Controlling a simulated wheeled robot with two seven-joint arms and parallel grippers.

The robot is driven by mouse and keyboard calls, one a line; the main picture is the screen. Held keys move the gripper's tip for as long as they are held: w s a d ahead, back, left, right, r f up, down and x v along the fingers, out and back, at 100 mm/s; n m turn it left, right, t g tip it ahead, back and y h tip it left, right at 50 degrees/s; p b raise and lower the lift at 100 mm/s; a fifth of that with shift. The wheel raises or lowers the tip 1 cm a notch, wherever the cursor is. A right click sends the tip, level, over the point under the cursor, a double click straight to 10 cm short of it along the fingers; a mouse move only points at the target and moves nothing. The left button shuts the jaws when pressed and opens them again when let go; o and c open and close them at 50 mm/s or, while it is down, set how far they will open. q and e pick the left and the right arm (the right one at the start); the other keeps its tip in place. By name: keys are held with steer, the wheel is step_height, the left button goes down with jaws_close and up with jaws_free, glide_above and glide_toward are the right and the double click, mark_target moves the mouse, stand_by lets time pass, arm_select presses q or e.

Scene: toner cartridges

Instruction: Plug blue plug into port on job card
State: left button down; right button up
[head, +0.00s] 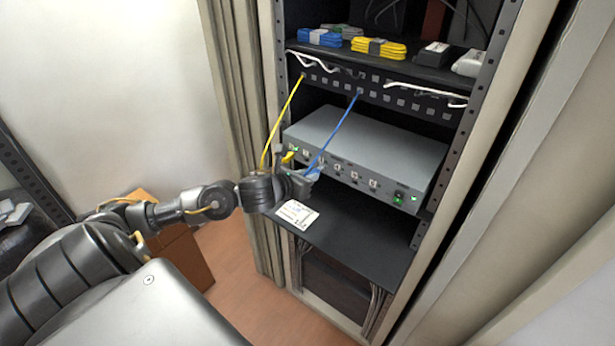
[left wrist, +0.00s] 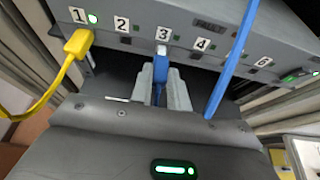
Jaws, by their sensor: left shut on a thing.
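My left gripper (head: 306,175) is shut on the blue plug (left wrist: 160,70), with one finger on each side of it in the left wrist view (left wrist: 161,86). The plug's tip is right at port 3 (left wrist: 162,50) of the grey switch box (head: 365,145). I cannot tell whether it is inserted or just in front; no lit green light shows beside port 3. The blue cable (head: 337,130) runs up to the patch panel (head: 400,98). The job card (head: 297,215) lies on the black shelf below; its writing is too small to read. My right gripper is not in view.
A yellow plug (left wrist: 78,42) sits in port 1 beside a lit green light (left wrist: 93,19); its yellow cable (head: 281,122) rises left of my gripper. Coiled cables (head: 380,48) lie on the upper shelf. The lower black shelf (head: 365,240) is mostly clear. Rack posts (head: 455,110) bound the sides.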

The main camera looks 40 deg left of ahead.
arm_select(q)
steer(key=shift+w, duration=0.9)
stand_by(0.3)
steer(key=c, duration=1.3)
jaws_free()
steer(key=shift+w, duration=0.1)
steer(key=shift+s+r, duration=0.1)
steer(key=shift+s, duration=0.4)
steer(key=shift+b+v, duration=1.55)
steer(key=shift+v, duration=3.4)
steer(key=shift+r, duration=0.1)
